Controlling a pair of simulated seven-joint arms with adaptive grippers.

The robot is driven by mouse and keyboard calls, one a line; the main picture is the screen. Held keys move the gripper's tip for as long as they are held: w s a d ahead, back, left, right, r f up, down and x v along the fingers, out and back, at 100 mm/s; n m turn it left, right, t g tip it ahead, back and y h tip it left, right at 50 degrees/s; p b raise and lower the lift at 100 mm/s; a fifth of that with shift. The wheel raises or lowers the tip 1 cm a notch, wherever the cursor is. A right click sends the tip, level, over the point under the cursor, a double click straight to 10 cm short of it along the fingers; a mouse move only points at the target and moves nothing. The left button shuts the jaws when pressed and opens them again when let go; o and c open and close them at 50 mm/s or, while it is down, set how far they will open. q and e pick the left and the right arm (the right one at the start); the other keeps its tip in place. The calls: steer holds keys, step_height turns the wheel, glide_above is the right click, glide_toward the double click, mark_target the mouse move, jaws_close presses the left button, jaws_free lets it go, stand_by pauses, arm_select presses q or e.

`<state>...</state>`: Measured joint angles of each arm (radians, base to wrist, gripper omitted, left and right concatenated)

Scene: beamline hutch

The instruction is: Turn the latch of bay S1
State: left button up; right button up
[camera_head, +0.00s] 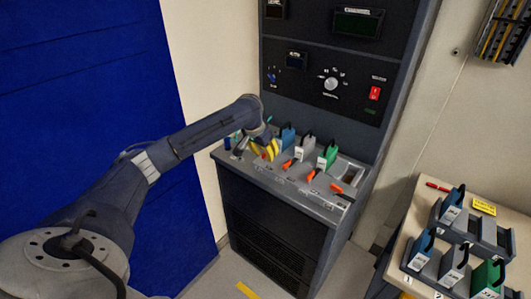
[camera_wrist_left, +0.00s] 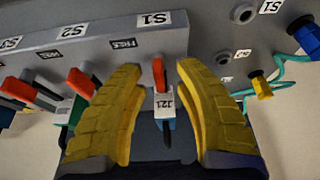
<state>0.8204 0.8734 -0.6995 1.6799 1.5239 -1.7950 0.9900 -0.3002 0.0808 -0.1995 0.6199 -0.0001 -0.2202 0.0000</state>
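The bay S1 latch (camera_wrist_left: 159,74) is a red lever below the S1 label in the left wrist view. It points straight along the bay, above the J21 tag of a blue module (camera_wrist_left: 165,124). My left gripper (camera_wrist_left: 160,80) is open, with a yellow finger on each side of the latch and a gap to each. In the head view the left gripper (camera_head: 265,149) is over the left end of the rack's sloped shelf, beside the blue module (camera_head: 287,136); the S1 latch is not clearly visible there. My right gripper is not in view.
The S2 latch (camera_wrist_left: 80,83) and another orange latch (camera_wrist_left: 20,90) are left of S1 in the wrist view. A teal cable with a yellow connector (camera_wrist_left: 260,86) lies right. A bench with several modules (camera_head: 413,221) stands right in the head view.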

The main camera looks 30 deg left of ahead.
arm_select(q)
jaws_close()
steer(key=shift+m, duration=0.3)
steer(key=m+h, duration=0.1)
steer(key=m, duration=0.2)
steer(key=shift+m+h, duration=0.3)
steer(key=m+g+h, duration=0.1)
steer(key=m, duration=0.3)
steer(key=shift+m, duration=0.3)
steer(key=m+g+h, duration=0.1)
steer(key=m+g, duration=0.1)
steer(key=m, duration=0.3)
steer(key=shift+m+g+h, duration=0.3)
steer(key=shift+m+g, duration=0.5)
steer(key=shift+m, duration=1.1)
